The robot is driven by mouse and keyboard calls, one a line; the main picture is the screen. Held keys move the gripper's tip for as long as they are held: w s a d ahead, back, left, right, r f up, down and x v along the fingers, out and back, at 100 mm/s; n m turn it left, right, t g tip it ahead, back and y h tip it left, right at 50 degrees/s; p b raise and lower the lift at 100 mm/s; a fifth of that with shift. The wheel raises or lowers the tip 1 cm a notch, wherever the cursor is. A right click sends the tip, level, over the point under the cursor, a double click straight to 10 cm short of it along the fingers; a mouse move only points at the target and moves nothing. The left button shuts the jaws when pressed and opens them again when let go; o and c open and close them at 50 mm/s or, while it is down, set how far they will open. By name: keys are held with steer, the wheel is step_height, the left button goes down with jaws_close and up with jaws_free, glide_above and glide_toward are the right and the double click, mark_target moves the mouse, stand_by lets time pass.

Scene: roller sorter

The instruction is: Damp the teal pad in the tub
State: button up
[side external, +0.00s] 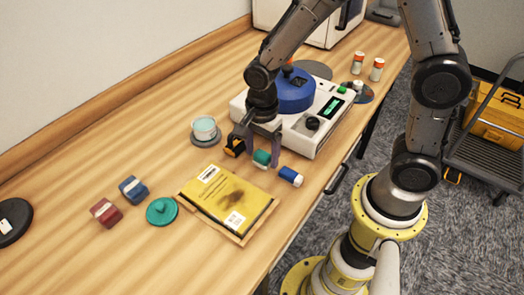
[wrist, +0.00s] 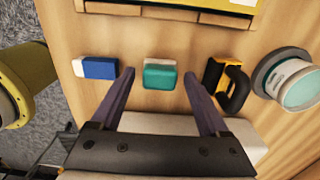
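The teal pad (side external: 262,158) lies on the wooden table below my gripper (side external: 263,150). In the wrist view the teal pad (wrist: 160,75) shows between the two fingertips of my gripper (wrist: 160,76), with a gap on each side. My gripper is open and empty, pointing down. The tub (side external: 204,128) is a small round vessel with pale teal contents on a dark round base. It stands on the table to the left of my gripper; in the wrist view the tub (wrist: 298,84) is at the right edge.
A blue-and-white block (wrist: 97,68) and a yellow-and-black piece with a loop (wrist: 222,80) flank the pad. A yellow packet (side external: 220,205) lies in front. A white machine with a blue dome (side external: 296,92) stands behind. The table's left has a teal knobbed disc (side external: 161,211) and free room.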

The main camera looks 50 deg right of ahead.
jaws_close()
steer(key=shift+r, duration=3.5)
steer(key=shift+r, duration=0.2)
steer(key=w+a+r, duration=0.1)
steer(key=w+r, duration=0.4)
steer(key=w, duration=0.5)
steer(key=shift+w+f, duration=0.95)
steer(key=shift+w, duration=0.45)
steer(key=shift+w+f, duration=0.9)
steer(key=shift+w, duration=0.55)
steer(key=shift+w+f, duration=0.95)
steer(key=shift+w, duration=0.45)
